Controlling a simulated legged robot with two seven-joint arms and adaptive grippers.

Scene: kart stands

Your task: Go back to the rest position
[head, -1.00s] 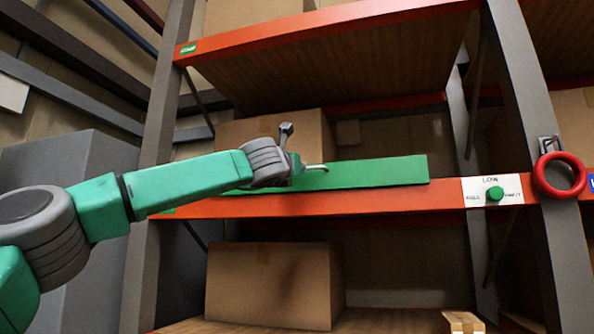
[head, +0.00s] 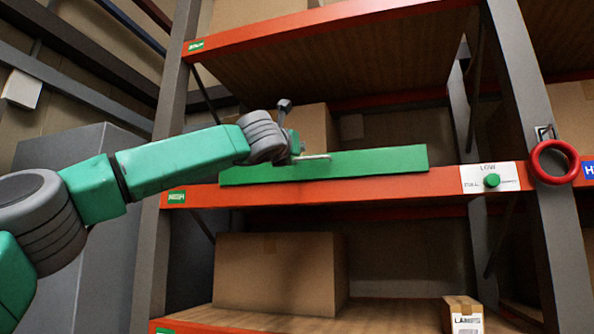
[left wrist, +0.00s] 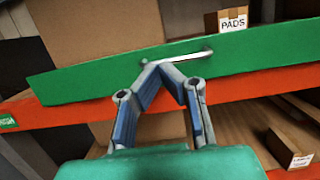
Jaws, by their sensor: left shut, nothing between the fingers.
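My left arm comes in from the left in the head view, and its gripper (head: 296,146) is in front of a long green panel (head: 375,160) on the orange shelf beam. A pale bar handle (head: 315,157) on the panel is beside the gripper. In the left wrist view, my left gripper (left wrist: 162,66) has its blue-padded fingertips together with nothing between them. The handle (left wrist: 182,57) lies just beyond the tips; I cannot tell whether they touch it. The green panel (left wrist: 90,85) stands upright along the beam. My right gripper is in neither view.
An orange-beamed rack (head: 330,192) fills the front, with a grey upright (head: 520,110) at right. The beam has a label plate with a green knob (head: 492,181); a red ring (head: 553,162) hangs nearby. Cardboard boxes (head: 280,275) stand on the lower shelf; a box marked PADS (left wrist: 228,22) is behind the panel.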

